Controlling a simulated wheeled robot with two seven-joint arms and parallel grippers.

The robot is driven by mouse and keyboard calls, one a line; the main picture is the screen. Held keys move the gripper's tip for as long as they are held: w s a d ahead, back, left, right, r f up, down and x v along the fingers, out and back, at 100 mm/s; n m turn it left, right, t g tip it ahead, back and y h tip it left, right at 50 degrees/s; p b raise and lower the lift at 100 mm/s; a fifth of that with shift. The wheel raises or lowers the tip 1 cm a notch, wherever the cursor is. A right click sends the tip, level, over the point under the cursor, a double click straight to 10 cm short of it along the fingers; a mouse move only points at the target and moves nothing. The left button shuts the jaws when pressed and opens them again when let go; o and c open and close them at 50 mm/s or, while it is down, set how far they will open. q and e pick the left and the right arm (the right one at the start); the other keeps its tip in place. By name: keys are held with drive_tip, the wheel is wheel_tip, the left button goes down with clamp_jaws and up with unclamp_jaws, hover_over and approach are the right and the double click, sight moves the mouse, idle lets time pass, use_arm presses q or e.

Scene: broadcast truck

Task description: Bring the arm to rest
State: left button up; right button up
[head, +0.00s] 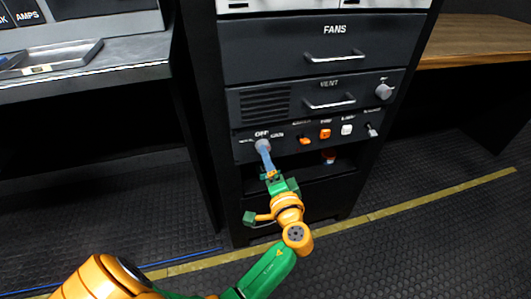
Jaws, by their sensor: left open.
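My left arm (270,268), green and orange, reaches up from the bottom of the head view toward the rack. My left gripper (270,176) is open at the front of the switch panel (290,142). It is just below a grey-blue lever (265,153) under the OFF label. The gripper's tips overlap the lower end of the lever in the picture. I cannot tell whether they touch it. My right gripper is not in view.
The black rack holds a FANS drawer (325,43) and a VENT panel (275,103) with handles. Orange and white switches (325,133) sit right of the lever. A grey counter (120,53) with a tray is left, a wooden desk (475,36) right. The floor in front is clear.

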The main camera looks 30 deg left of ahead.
use_arm(q)
drive_tip(key=shift+v, duration=1.5)
